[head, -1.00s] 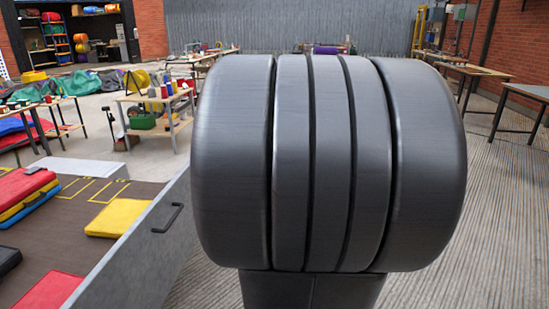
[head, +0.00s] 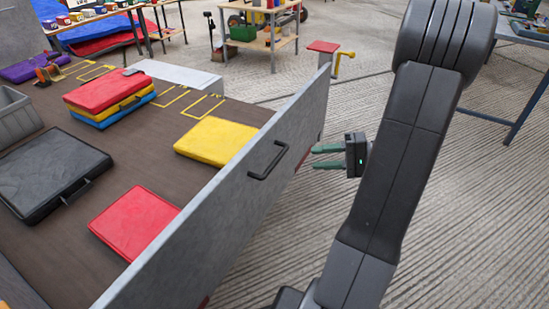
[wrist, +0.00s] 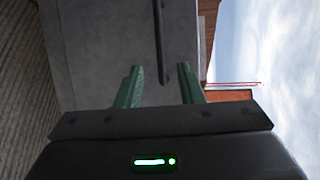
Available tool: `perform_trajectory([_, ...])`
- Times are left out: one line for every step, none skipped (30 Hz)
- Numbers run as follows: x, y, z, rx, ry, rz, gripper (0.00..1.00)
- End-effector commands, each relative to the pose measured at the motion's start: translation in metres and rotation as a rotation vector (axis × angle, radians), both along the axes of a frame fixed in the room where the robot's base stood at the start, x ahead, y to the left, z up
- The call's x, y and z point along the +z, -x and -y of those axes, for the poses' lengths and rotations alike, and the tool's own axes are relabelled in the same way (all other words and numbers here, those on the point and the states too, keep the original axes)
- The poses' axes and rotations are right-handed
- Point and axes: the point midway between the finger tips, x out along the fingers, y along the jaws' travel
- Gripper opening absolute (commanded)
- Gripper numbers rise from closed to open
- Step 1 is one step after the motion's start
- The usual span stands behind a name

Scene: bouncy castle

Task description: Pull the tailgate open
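The tailgate (head: 232,208) is a grey upright panel along the near side of a brown-floored cargo bed. A dark bar handle (head: 268,160) is fixed to its outer face. My gripper (head: 314,157), with two green fingers, is right of the handle and apart from it, pointing toward the panel. In the wrist view my gripper (wrist: 159,70) is open and empty. The handle (wrist: 159,40) shows there as a dark bar ahead, its lower end in line with the gap between the fingertips. The tailgate (wrist: 105,45) fills much of that view.
The bed carries a yellow mat (head: 222,142), a red mat (head: 135,222), a black case (head: 48,172) and a stack of coloured mats (head: 110,95). A wooden workbench (head: 262,30) stands behind.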

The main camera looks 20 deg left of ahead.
Motion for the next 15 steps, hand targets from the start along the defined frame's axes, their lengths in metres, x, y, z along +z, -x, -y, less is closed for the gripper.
perform_trajectory([-0.003,0.004,-0.009,0.004,0.001,-0.001,0.34])
perform_trajectory([-0.004,0.006,-0.015,0.005,0.001,-0.002,0.34])
perform_trajectory([-0.006,0.009,-0.023,0.005,0.001,-0.001,0.34])
perform_trajectory([-0.007,0.011,-0.029,0.006,0.002,-0.001,0.34])
perform_trajectory([-0.009,0.013,-0.035,0.006,0.002,-0.001,0.34])
perform_trajectory([-0.010,0.016,-0.044,0.005,0.002,-0.001,0.34])
perform_trajectory([-0.011,0.018,-0.049,0.006,0.002,-0.001,0.34])
perform_trajectory([-0.013,0.020,-0.056,0.006,0.002,-0.001,0.34])
perform_trajectory([-0.014,0.023,-0.063,0.005,0.002,-0.002,0.34])
perform_trajectory([-0.015,0.025,-0.069,0.006,0.002,-0.002,0.34])
perform_trajectory([-0.016,0.026,-0.074,0.005,0.003,-0.001,0.34])
perform_trajectory([-0.017,0.028,-0.081,0.005,0.003,-0.001,0.34])
perform_trajectory([-0.018,0.030,-0.086,0.005,0.002,-0.001,0.34])
perform_trajectory([-0.019,0.032,-0.090,0.005,0.003,-0.001,0.34])
perform_trajectory([-0.020,0.033,-0.095,0.004,0.003,-0.001,0.34])
